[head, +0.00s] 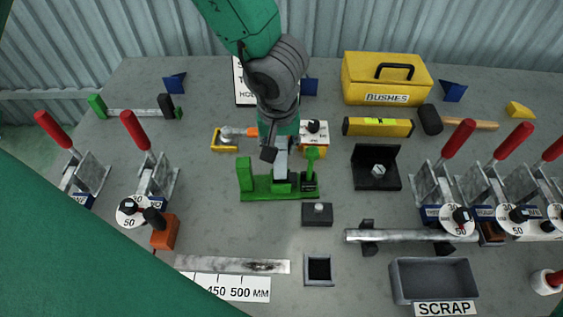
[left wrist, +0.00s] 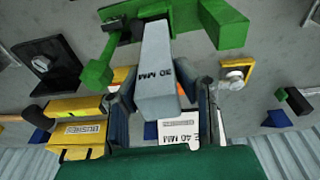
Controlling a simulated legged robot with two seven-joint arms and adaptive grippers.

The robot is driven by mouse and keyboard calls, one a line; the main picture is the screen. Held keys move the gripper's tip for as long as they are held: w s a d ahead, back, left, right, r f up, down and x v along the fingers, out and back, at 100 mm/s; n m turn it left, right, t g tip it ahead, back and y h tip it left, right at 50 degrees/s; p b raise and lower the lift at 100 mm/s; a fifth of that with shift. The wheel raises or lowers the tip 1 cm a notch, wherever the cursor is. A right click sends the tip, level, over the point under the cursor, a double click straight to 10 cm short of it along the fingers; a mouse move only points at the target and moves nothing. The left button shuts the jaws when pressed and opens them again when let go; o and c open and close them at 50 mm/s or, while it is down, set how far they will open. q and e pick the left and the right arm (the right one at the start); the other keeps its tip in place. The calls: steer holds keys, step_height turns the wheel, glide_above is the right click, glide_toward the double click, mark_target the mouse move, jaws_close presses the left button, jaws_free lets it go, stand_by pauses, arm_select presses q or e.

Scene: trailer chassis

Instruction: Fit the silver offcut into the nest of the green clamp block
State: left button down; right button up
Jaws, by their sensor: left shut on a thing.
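The green clamp block (head: 255,185) stands mid-table, with a tall green post at its left and a dark and green clamp at its right. My left gripper (head: 280,145) is above it, shut on the silver offcut (head: 282,158). In the left wrist view, the offcut (left wrist: 156,65) is marked "30 MM" and lies between the fingers (left wrist: 165,105). Its far end reaches the green block (left wrist: 225,22). In the head view its lower end meets the middle of the block's base. I cannot tell whether it is seated in the nest. My right gripper is not in view.
A black block with a nut (head: 318,214) stands close at the front right, and a black angle fixture (head: 377,170) at the right. A yellow level (head: 378,127) and the BUSHES box (head: 386,80) lie behind. Front centre is clear around the square socket (head: 319,270).

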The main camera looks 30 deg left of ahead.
mark_target(280, 160)
arm_select(q)
step_height(280, 160, down, 5)
steer(key=shift+w+f+b, duration=0.1)
steer(key=shift+w+b, duration=0.05)
steer(key=shift+b, duration=0.7)
steer(key=c, duration=1.2)
jaws_free()
steer(key=r+p, duration=0.1)
steer(key=r, duration=0.3)
steer(key=s+r+p, duration=0.1)
steer(key=r, duration=0.3)
steer(key=r+p, duration=0.2)
steer(key=r, duration=0.2)
steer(key=shift+s+d+r, duration=0.1)
steer(key=shift+s+d, duration=0.25)
steer(key=shift+s, duration=0.05)
